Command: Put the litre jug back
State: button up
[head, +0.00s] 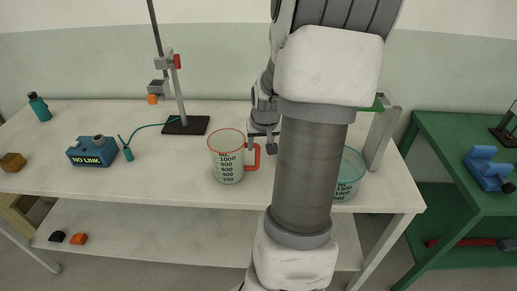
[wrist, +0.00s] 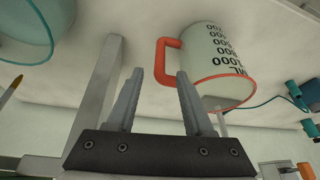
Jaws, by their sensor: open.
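The litre jug (head: 226,165) is clear with a red-orange rim and handle and black marks up to 1000. It stands upright on the white bench. My gripper (head: 264,145) is open beside its handle, on the jug's right. In the wrist view the jug (wrist: 218,65) appears upside down, and its handle (wrist: 166,62) lies just beyond and between the fingertips of my gripper (wrist: 160,74). I cannot tell whether they touch.
A teal-rimmed vessel (head: 348,180) stands to the right, partly hidden by my arm. A grey upright frame (head: 383,135) is behind it. A green bench (head: 450,150) is at right.

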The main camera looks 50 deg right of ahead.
jog(key=shift+v, duration=1.7)
